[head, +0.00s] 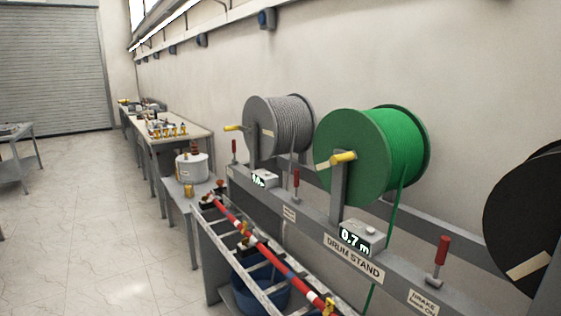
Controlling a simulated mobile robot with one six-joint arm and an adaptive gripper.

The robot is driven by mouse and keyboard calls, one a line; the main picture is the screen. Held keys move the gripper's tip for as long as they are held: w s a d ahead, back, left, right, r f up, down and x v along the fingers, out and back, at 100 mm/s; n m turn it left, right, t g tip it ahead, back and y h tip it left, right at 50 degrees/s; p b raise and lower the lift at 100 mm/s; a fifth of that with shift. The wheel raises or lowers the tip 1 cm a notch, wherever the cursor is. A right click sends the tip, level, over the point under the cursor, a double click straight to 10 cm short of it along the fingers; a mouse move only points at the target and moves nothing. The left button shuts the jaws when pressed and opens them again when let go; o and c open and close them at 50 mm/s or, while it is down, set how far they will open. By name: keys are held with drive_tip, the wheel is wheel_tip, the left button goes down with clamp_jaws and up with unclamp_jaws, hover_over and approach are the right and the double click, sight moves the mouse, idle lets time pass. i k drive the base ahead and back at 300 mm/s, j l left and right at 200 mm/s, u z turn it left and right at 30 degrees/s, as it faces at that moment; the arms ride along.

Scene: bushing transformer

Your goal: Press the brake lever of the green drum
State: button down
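The green drum (345,178) stands on the drum stand (310,232), wound with green cable, with a yellow crank handle on its hub. A green strand hangs from it behind the stand. A counter box (362,238) below it reads 0.7 m. One red-handled lever (441,252) stands upright to the right of the counter, above a brake label (423,302). Another red-handled lever (296,184) stands to the left, between the grey and green drums. I cannot tell for certain which lever belongs to the green drum. My gripper is not in view.
A grey drum (262,128) is farther along, with another red lever (234,147) beside it. A black drum (530,220) is at the right edge. A ladder-like frame with a red pole (262,242) lies in front of the stand, above a blue bin (255,292).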

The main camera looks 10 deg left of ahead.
sight(296, 198)
drive_tip(key=i+j, duration=0.35)
drive_tip(key=j, duration=0.15)
drive_tip(key=i+j, duration=0.35)
drive_tip(key=j, duration=0.2)
drive_tip(key=i+j, duration=0.35)
drive_tip(key=j, duration=0.15)
drive_tip(key=i+j, duration=0.4)
drive_tip(key=j, duration=0.15)
drive_tip(key=k+u, duration=0.05)
